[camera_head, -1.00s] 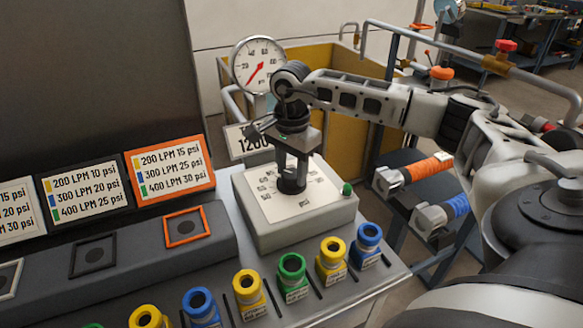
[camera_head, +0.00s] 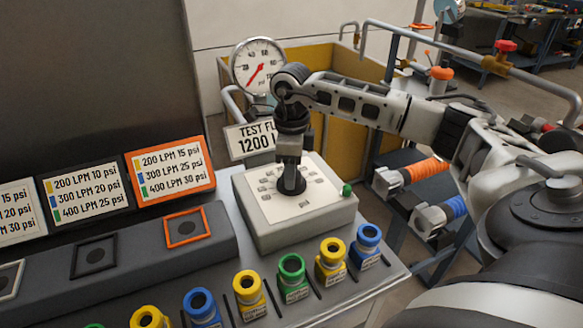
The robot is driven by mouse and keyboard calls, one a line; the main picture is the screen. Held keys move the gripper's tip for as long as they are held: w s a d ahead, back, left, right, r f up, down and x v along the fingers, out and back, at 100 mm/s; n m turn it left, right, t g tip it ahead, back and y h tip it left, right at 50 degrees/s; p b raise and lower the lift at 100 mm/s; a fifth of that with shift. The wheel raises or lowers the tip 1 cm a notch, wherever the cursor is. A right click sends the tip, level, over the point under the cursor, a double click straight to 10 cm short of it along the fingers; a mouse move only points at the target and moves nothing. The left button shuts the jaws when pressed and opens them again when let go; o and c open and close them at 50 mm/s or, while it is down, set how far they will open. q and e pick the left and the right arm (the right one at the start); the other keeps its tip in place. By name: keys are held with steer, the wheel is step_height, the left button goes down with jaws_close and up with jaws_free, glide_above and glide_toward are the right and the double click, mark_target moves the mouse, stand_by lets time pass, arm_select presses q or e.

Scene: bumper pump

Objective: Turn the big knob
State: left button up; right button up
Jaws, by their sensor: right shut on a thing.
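The big knob (camera_head: 291,184) is black and sits in the middle of the white dial face on a light grey box (camera_head: 297,228). My right gripper (camera_head: 290,172) points straight down over the box, and its fingers are shut on the knob from above. The gripper is seen edge-on, so one finger mostly hides the other and part of the knob. Printed numbers ring the knob, partly hidden by the gripper. My left gripper is not in view.
A round gauge (camera_head: 258,66) with a red needle stands behind the box, above a "TEST FL... 1200" sign (camera_head: 249,142). A small green button (camera_head: 347,189) is at the box's right corner. Several yellow, blue and green fittings (camera_head: 291,270) line the front. Label cards (camera_head: 171,170) stand left.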

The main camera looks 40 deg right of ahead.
steer(key=m, duration=0.5)
steer(key=shift+r+m, duration=0.1)
steer(key=shift+m, duration=0.2)
steer(key=m+p, duration=0.1)
steer(key=m, duration=0.3)
steer(key=shift+m, duration=0.4)
steer(key=o, duration=1)
steer(key=shift+c, duration=0.2)
step_height(320, 180, up, 16)
steer(key=shift+p, duration=0.3)
